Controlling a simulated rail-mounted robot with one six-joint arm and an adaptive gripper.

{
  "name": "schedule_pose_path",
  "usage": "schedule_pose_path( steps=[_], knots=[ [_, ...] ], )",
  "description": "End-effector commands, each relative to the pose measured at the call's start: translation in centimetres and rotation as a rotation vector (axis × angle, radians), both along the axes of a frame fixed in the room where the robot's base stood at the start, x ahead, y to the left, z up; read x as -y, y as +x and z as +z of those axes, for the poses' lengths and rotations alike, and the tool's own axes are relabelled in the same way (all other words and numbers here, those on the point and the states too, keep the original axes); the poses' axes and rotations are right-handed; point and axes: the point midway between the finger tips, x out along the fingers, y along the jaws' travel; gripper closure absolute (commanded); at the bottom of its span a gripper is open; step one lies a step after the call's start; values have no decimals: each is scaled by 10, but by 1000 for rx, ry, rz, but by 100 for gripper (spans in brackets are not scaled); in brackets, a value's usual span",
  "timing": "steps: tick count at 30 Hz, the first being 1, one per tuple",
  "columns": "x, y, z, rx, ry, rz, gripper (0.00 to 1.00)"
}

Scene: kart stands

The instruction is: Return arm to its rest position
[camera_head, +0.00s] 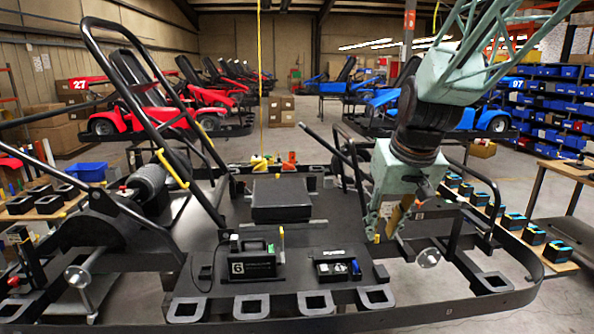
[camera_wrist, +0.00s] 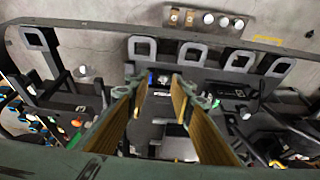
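My arm reaches down from the upper right in the head view, with pale green and black links. My gripper (camera_head: 383,228) hangs at its lower end, above the right part of the black kart frame (camera_head: 420,318). In the wrist view my gripper (camera_wrist: 163,82) shows two long fingers with brown inner faces. The fingers stand apart with nothing between them, so it is open and empty. Parts of the kart frame lie beyond the fingertips in the wrist view. Whether the fingertips touch anything is hard to tell, but they look clear of the frame.
A black box marked 6 (camera_head: 252,262) and a small tray (camera_head: 337,268) sit on the kart's front plate. A black block (camera_head: 281,198) stands behind them. A tall roll bar (camera_head: 150,115) rises at left. Black-and-blue boxes (camera_head: 515,221) line the right side table.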

Motion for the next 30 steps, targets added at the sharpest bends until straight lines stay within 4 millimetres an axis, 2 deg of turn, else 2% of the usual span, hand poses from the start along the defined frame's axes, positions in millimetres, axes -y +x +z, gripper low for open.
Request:
schedule_pose_path(
  steps=[15,30],
  knots=[
    [-2,-95,44,-6,1,-13,78],
    [-1,-190,67,-15,-2,-29,78]
  ],
)
